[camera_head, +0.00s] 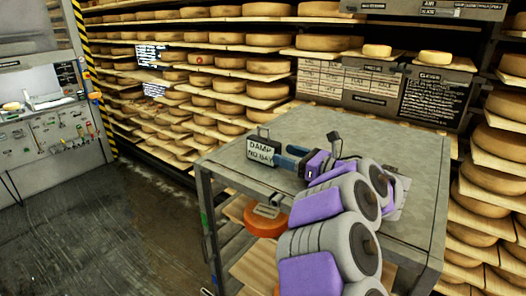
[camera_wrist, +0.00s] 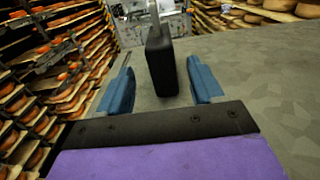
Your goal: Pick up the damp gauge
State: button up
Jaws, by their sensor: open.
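The damp gauge (camera_head: 262,151) is a small dark box with a pale lettered face and a loop handle on top. It stands upright near the left edge of the grey table (camera_head: 345,128). My gripper (camera_head: 289,157) is low over the table at the gauge's right side, its blue fingers pointing at it. In the wrist view the gauge (camera_wrist: 161,62) shows as a narrow black block between the two spread fingers, with a gap on each side. The fingers look open and empty. The lettered face is hidden in the wrist view.
Shelves of cheese wheels (camera_head: 225,62) line the back and right. Signboards (camera_head: 437,98) stand along the table's back edge. An orange round thing (camera_head: 266,221) sits below the table's front edge. A control panel (camera_head: 45,140) is at the left. The floor (camera_head: 100,230) left of the table is clear.

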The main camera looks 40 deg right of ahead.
aim_at(268, 148)
jog(key=shift+w+a, duration=0.1)
jog(key=shift+w, duration=0.25)
jog(key=shift+w+f, duration=0.15)
jog(key=shift+w, duration=0.35)
jog(key=p+x, duration=0.1)
jog(key=x, duration=0.4)
jog(key=shift+w+a, duration=0.25)
jog(key=shift+w, duration=0.1)
jog(key=shift+d, duration=0.1)
jog(key=shift+c, duration=0.2)
jog(key=shift+c, duration=0.7)
jog(key=c, duration=1)
jog(key=shift+o, duration=0.2)
